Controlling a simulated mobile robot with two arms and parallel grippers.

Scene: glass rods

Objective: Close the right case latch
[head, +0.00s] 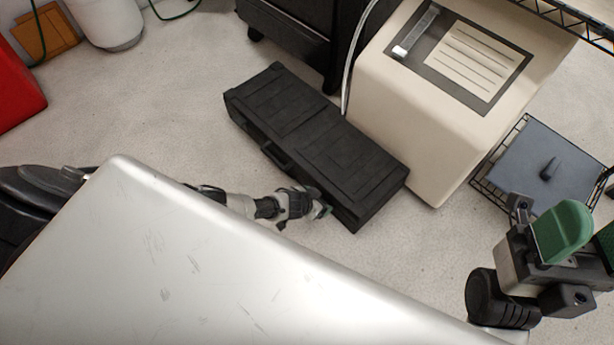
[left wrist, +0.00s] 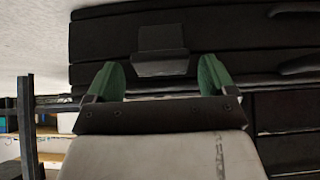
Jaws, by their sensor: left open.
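The long black case (head: 310,145) lies closed on the floor, with its handle (head: 275,155) on the near long side. My left gripper (head: 322,208) is low beside the near side, close to the case's right end. In the left wrist view its green fingers (left wrist: 162,80) are apart and empty. A black latch (left wrist: 162,50) on the case side (left wrist: 105,35) lies in front of the gap between them. I cannot tell whether the fingers touch it. The latch sticks out with a lip; its exact position is unclear. My right gripper (head: 585,238) is open and empty at the right edge.
A beige cabinet (head: 440,90) stands right behind the case. A dark wheeled unit (head: 290,35) is behind it. A wire rack with a grey panel (head: 550,165) is at the right. Bare floor (head: 170,110) lies left of the case.

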